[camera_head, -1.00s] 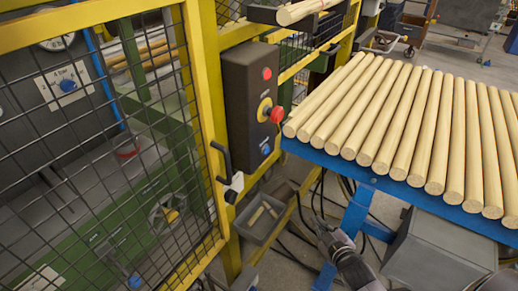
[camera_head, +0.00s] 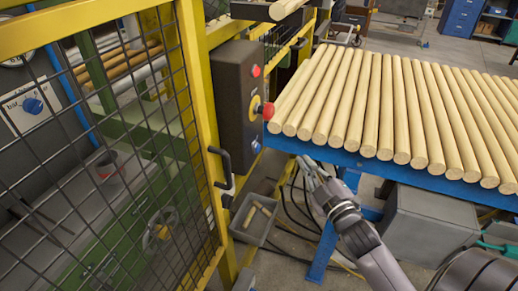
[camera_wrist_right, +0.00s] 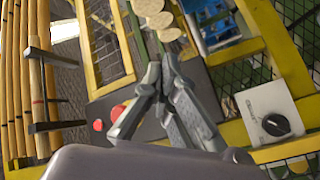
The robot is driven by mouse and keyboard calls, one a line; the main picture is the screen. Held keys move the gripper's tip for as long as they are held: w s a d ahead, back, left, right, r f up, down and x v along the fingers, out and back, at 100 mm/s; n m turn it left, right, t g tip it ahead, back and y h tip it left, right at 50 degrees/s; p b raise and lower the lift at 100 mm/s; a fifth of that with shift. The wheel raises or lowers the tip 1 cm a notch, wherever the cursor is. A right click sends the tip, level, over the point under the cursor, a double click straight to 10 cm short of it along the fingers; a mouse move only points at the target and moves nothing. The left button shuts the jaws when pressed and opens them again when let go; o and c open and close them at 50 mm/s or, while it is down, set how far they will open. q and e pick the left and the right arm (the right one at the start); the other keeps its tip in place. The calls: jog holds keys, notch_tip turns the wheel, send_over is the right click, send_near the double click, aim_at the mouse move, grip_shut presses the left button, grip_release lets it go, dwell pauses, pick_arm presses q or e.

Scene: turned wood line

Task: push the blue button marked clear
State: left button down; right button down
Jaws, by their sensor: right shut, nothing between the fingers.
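A dark control box (camera_head: 234,90) is mounted on the yellow fence post. Its small blue button (camera_head: 256,146) is at the bottom of its face, below a red mushroom button (camera_head: 266,110) on a yellow ring and a red button (camera_head: 255,71). Any marking is too small to read. My right gripper (camera_head: 305,163) is shut and empty, a little right of and below the blue button, apart from it. In the right wrist view, the shut fingers (camera_wrist_right: 160,72) stand before the dark box (camera_wrist_right: 108,104); I cannot make out the blue button there. My left gripper is not in view.
A blue-framed table (camera_head: 350,160) with a row of wooden rods stands right of the box, above my right arm. A grey bin (camera_head: 238,225) sits below. Cables hang under the table.

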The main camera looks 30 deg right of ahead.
aim_at(258, 149)
jog(key=w+a, duration=0.5)
jog(key=w, duration=0.1)
jog(key=shift+w+a+b, duration=0.4)
jog(key=shift+b, duration=0.05)
dwell(1.4)
jog(key=shift+w+a, duration=0.3)
jog(key=shift+w+a, duration=0.2)
jog(key=shift+w, duration=0.1)
dwell(0.6)
jog(key=shift+s+p, duration=0.1)
jog(key=shift+p, duration=0.2)
jog(key=shift+s+d, duration=0.5)
jog(key=shift+s, duration=0.05)
jog(key=shift+p, duration=0.3)
